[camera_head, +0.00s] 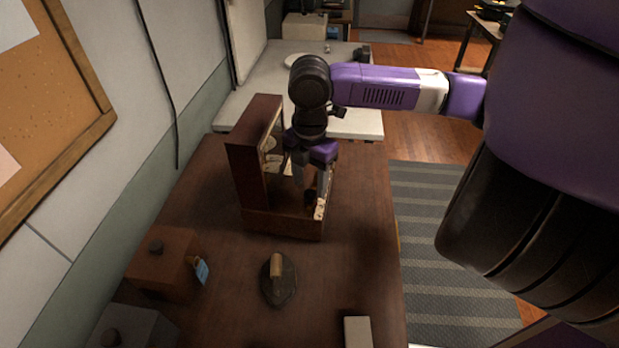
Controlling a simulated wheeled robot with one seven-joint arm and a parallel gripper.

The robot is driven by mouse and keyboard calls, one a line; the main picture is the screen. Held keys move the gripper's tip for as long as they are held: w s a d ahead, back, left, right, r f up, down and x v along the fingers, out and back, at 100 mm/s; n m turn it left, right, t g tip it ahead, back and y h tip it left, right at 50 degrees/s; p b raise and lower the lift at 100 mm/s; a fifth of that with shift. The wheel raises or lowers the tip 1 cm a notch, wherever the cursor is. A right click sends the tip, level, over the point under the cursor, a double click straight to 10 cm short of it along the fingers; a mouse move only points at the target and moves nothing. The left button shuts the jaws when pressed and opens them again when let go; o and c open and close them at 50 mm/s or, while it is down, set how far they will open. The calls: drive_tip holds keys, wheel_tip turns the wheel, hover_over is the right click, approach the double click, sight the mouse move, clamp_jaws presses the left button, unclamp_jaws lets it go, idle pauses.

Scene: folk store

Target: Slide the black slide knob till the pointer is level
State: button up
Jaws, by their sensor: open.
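A reddish-brown wooden apparatus (285,226) stands on the dark wooden table, with a tall upright case on its left and a low base. My gripper (311,187) points down just above the right part of its base, fingers apart, in front of the case's inner face. A dark brown shape shows between or behind the fingers; I cannot tell whether it is the black slide knob or whether the fingers touch it. Pale parts show on the case's face, but the arm covers much of it. I cannot make out the pointer or its tilt.
On the table (350,270) are a small brown box (160,262) with a dark knob and blue tag (202,272), a dark flat tool with a wooden handle (277,270), a grey box (135,332) and a pale block (357,332). A white table (362,122) stands behind; the wall is left.

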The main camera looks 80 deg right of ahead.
sight(310, 193)
drive_tip(key=shift+f+b, duration=1.2)
drive_tip(key=shift+f, duration=0.6)
drive_tip(key=shift+f, duration=0.1)
drive_tip(key=c, duration=0.9)
